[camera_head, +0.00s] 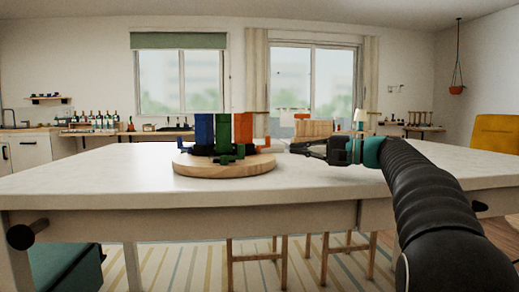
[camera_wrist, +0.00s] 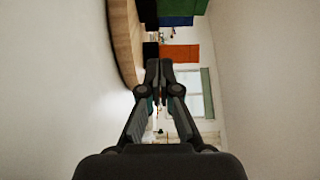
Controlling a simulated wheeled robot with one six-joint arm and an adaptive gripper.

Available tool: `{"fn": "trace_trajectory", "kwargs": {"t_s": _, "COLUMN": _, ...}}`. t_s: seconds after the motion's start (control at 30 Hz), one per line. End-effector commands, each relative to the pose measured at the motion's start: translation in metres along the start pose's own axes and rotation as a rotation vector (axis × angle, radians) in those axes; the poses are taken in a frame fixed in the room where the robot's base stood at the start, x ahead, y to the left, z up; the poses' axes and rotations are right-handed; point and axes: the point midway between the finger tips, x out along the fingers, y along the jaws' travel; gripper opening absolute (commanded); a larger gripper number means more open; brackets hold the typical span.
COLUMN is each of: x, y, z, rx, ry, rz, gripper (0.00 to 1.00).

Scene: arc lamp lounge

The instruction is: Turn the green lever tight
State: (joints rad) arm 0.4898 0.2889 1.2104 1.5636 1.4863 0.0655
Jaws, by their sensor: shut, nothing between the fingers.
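A round wooden base (camera_head: 224,166) stands on the white table. It carries upright blue (camera_head: 204,130), green (camera_head: 223,130) and orange-red (camera_head: 242,128) pieces over dark fittings. A small green part (camera_head: 225,159) sticks out low at the front, below the tall green piece; I cannot tell for sure that it is the lever. My gripper (camera_head: 293,148) is shut and empty, to the right of the base and apart from it. In the wrist view, the fingertips (camera_wrist: 159,66) are together, with the base edge (camera_wrist: 125,40) and the orange-red piece (camera_wrist: 181,54) beyond them.
The white table top (camera_head: 105,165) is clear to the left of the base. Wooden chair legs (camera_head: 307,258) show under the table. A slatted wooden chair back (camera_head: 313,128) and a small lamp (camera_head: 360,118) show behind my gripper. A yellow chair (camera_head: 497,133) stands at the right.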

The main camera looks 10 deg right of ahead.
Motion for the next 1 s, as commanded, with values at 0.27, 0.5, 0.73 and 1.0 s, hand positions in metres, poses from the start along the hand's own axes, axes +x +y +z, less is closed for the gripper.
{"fn": "trace_trajectory", "kwargs": {"t_s": 0.27, "x": 0.029, "y": 0.000, "z": 0.001, "rx": -0.001, "ry": -0.003, "rz": 0.000, "gripper": 0.00}}
{"fn": "trace_trajectory", "kwargs": {"t_s": 0.5, "x": 0.075, "y": 0.000, "z": 0.001, "rx": -0.001, "ry": -0.005, "rz": 0.000, "gripper": 0.00}}
{"fn": "trace_trajectory", "kwargs": {"t_s": 0.73, "x": 0.103, "y": 0.001, "z": 0.013, "rx": -0.002, "ry": -0.002, "rz": 0.000, "gripper": 0.00}}
{"fn": "trace_trajectory", "kwargs": {"t_s": 1.0, "x": 0.109, "y": 0.001, "z": 0.036, "rx": 0.000, "ry": -0.001, "rz": 0.000, "gripper": 0.00}}
